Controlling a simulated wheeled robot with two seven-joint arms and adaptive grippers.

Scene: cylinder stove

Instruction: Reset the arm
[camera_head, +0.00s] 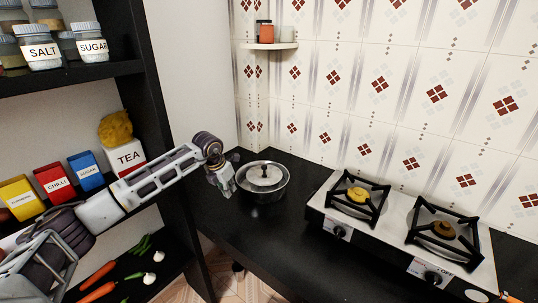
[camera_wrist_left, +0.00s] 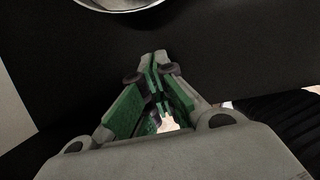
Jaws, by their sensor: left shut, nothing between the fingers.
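My left arm reaches in from the left in the head view, in front of the shelf. My left gripper (camera_head: 228,190) hangs at the left edge of the black counter, just left of the lidded metal pot (camera_head: 265,180). In the left wrist view, the left gripper's fingers (camera_wrist_left: 158,85) are together with nothing between them. The rim of the metal pot (camera_wrist_left: 120,5) shows at the top of that view, apart from the fingers. My right gripper is not in view.
A two-burner stove (camera_head: 400,225) stands on the black counter (camera_head: 275,238) at the right. A black shelf (camera_head: 85,77) at the left holds jars, boxes and vegetables. A small corner shelf (camera_head: 270,46) is on the tiled wall. Bare counter lies between pot and stove.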

